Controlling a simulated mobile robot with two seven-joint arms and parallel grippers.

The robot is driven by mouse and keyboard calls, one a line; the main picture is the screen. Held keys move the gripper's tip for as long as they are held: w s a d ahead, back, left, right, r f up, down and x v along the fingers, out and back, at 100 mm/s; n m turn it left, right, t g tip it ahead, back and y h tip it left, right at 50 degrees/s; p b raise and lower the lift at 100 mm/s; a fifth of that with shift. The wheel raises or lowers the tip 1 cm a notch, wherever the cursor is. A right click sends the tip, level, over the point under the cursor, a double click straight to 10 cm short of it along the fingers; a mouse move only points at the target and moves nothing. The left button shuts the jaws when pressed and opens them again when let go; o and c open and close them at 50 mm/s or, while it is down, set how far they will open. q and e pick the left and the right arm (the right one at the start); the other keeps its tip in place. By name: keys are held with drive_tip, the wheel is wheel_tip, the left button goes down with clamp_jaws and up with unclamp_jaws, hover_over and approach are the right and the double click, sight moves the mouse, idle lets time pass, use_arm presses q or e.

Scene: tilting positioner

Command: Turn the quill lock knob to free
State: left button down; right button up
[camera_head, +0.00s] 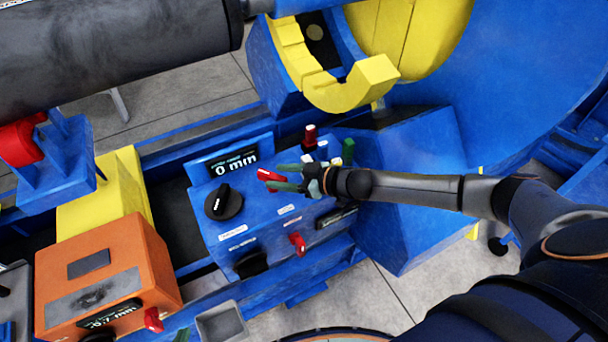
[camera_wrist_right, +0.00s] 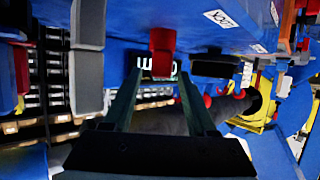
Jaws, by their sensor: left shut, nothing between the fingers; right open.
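A blue control box (camera_head: 280,222) carries a black round knob (camera_head: 223,202) with a pointer mark, below a display (camera_head: 232,162) reading 0 mm. A second black knob (camera_head: 250,265) sits on its lower front. My right gripper (camera_head: 273,177) is open over the box, right of the round knob. A red handle (camera_head: 268,175) shows at its fingertips. In the right wrist view, a red block (camera_wrist_right: 162,42) stands between the open fingers (camera_wrist_right: 160,85), with no visible grip. My left gripper is not in view.
A red lever (camera_head: 297,243) is on the box front. A red-topped post (camera_head: 310,134) and green post (camera_head: 348,150) stand behind my right gripper. An orange unit (camera_head: 108,270) is at lower left, beside a grey tray (camera_head: 222,322). A large dark cylinder (camera_head: 110,50) hangs at upper left.

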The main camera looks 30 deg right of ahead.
drive_tip(key=v, duration=0.8)
drive_tip(key=shift+s+d+r+p, duration=0.1)
drive_tip(key=shift+p, duration=0.2)
use_arm(q)
drive_tip(key=shift+s+a, duration=0.3)
drive_tip(key=shift+a, duration=0.1)
use_arm(e)
drive_tip(key=shift+s+d+r, duration=0.25)
drive_tip(key=shift+s+d, duration=0.05)
drive_tip(key=shift+s, duration=0.1)
